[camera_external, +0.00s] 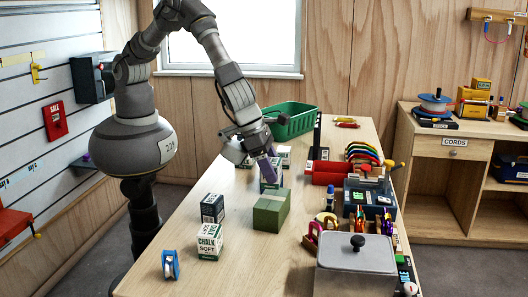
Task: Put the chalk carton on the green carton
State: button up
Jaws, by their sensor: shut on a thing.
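My gripper (266,171), with purple fingers, reaches down over the middle of the table and is shut on a small white-and-dark carton (270,185). The fingers hide part of this carton and its print is too small to read. It shows just behind the green carton (271,212); I cannot tell whether it touches the table. The green carton is a plain box with a bare top. A white-and-green carton marked "CHALK SOFT" (208,242) stands upright at the front left of the table, apart from my gripper.
A dark carton (212,208) stands left of the green carton. A blue-and-white spool (170,265) is at the front left. A lidded grey box (357,254) and climbing gear crowd the right side. A green crate (292,122) stands at the back. Free table lies in front of the green carton.

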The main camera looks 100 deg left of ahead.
jog(key=shift+w+d, duration=0.15)
jog(key=shift+w, duration=0.15)
notch_tip(320, 180, down, 4)
jog(key=shift+r+b, duration=0.2)
jog(key=shift+b, duration=0.15)
jog(key=shift+r, duration=0.1)
jog(key=o, duration=1.2)
jog(key=shift+f, duration=0.2)
